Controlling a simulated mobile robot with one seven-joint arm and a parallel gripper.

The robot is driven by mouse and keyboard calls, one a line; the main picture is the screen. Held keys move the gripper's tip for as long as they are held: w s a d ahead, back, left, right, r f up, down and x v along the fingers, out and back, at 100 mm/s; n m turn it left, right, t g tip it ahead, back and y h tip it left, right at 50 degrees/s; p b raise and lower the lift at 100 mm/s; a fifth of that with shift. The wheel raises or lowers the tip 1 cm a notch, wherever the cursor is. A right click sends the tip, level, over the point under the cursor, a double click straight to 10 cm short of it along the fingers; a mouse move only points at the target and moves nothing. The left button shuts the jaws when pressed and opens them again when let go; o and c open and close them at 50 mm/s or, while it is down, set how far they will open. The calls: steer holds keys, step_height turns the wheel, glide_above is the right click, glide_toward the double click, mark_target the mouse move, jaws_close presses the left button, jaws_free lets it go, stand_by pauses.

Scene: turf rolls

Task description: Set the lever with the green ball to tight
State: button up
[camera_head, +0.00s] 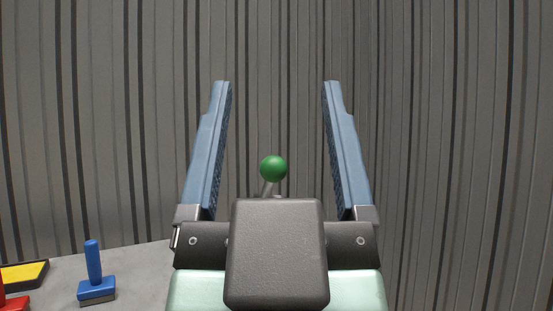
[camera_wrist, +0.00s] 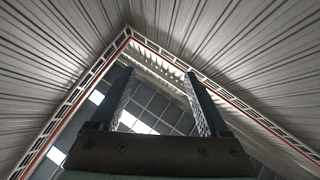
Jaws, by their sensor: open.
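The green ball (camera_head: 273,168) shows in the head view on top of a short grey lever (camera_head: 267,188) that leans slightly, its top to the right. The lever's base and any marks for its positions are hidden behind my gripper. My gripper (camera_head: 277,85) is open and empty, its two blue fingers pointing up. In the picture the ball lies between the fingers, but how far it is from them in depth I cannot tell. In the wrist view my gripper (camera_wrist: 158,72) points toward the ceiling, and neither the ball nor the lever shows there.
At the lower left of the head view, a grey tabletop (camera_head: 140,262) holds a blue stamp-like block with an upright handle (camera_head: 95,275). A yellow pad in a dark frame (camera_head: 22,274) and a red object (camera_head: 14,303) lie further left. Corrugated walls (camera_head: 440,130) stand behind.

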steer(key=shift+w+a+r+y+p, duration=0.2)
steer(key=shift+w+y+p, duration=0.25)
steer(key=shift+p, duration=0.3)
steer(key=c, duration=0.4)
steer(key=w+a+y+p, duration=0.1)
steer(key=p, duration=0.2)
steer(key=w+a+m+g+y+p, duration=0.1)
steer(key=p, duration=0.2)
steer(key=shift+w+f+y, duration=0.1)
steer(key=shift+w+y, duration=0.25)
jaws_close()
steer(key=s+d+f+m+g+h+p, duration=0.1)
steer(key=d+f+m+g+h+p, duration=0.1)
steer(key=f+m+p, duration=0.4)
steer(key=s+d+f+m+g+h+p, duration=0.1)
steer(key=d+f+m+g+h+p, duration=0.2)
steer(key=m+p, duration=1.1)
steer(key=shift+s+f+g+h+p, duration=0.2)
steer(key=shift+f+g+h+p, duration=0.35)
steer(key=shift+f+p, duration=0.95)
steer(key=shift+r, duration=0.15)
